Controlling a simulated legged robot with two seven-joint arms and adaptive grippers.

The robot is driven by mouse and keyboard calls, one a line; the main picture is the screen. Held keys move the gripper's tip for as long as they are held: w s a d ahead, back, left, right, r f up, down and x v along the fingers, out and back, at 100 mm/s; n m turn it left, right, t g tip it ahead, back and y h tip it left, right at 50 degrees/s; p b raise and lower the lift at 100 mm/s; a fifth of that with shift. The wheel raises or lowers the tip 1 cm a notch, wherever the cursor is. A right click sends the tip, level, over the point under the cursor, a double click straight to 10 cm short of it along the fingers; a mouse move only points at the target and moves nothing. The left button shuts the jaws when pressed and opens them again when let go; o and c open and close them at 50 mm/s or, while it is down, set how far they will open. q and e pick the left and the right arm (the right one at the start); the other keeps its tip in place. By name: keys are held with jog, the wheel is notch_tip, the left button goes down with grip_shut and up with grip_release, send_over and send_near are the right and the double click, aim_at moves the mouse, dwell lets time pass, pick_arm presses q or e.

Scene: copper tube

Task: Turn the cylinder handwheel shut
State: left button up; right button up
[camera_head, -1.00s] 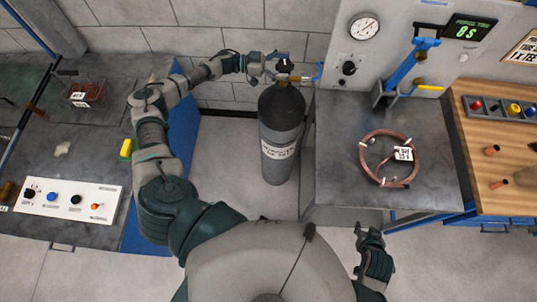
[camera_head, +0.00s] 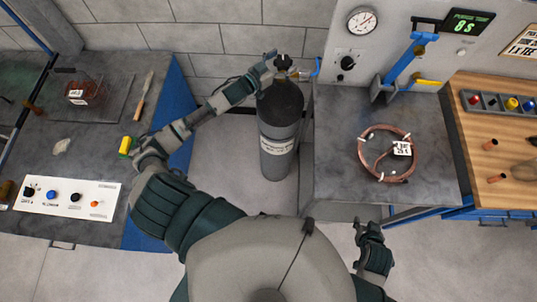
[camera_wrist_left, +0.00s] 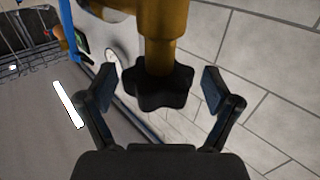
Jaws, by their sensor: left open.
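The cylinder (camera_head: 280,125) is a dark grey gas bottle with a white label, standing upright on the floor between the two benches. Its black handwheel (camera_head: 283,62) sits at the top by the valve. In the left wrist view the lobed black handwheel (camera_wrist_left: 160,88) is on a brass valve stem (camera_wrist_left: 160,40). My left gripper (camera_head: 272,60) is at the handwheel; in the left wrist view its two fingers are spread on either side of it, with gaps visible. My right gripper (camera_head: 368,235) hangs low at the front, away from the cylinder; its finger state is unclear.
A grey bench (camera_head: 340,185) right of the cylinder holds a copper tube coil (camera_head: 388,153). A panel above has a gauge (camera_head: 361,20) and a timer display (camera_head: 467,22) reading 8 S.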

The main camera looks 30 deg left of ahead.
pick_arm(q)
jog(key=n+y, duration=0.1)
jog(key=y+b, duration=0.1)
jog(key=shift+f+n+t+y, duration=0.2)
jog(key=shift+n+t+y, duration=0.1)
jog(key=shift+n+y, duration=0.1)
jog(key=n+y+b, duration=0.2)
jog(key=y, duration=0.1)
jog(key=n+y+b, duration=0.2)
jog(key=y, duration=0.1)
jog(key=shift+d+f+b, duration=0.1)
jog(key=shift+f+b, duration=0.05)
jog(key=shift+b, duration=0.2)
jog(key=s+d+r+p, duration=0.1)
jog(key=s+d+p, duration=0.2)
jog(key=s, duration=1.4)
notch_tip(320, 180, down, 36)
jog(key=s+d+m+g+h+b, duration=0.1)
jog(key=s+d+m+g+b, duration=0.1)
jog(key=g, duration=0.5)
jog(key=shift+m+g+b, duration=0.3)
jog(key=shift+b, duration=0.15)
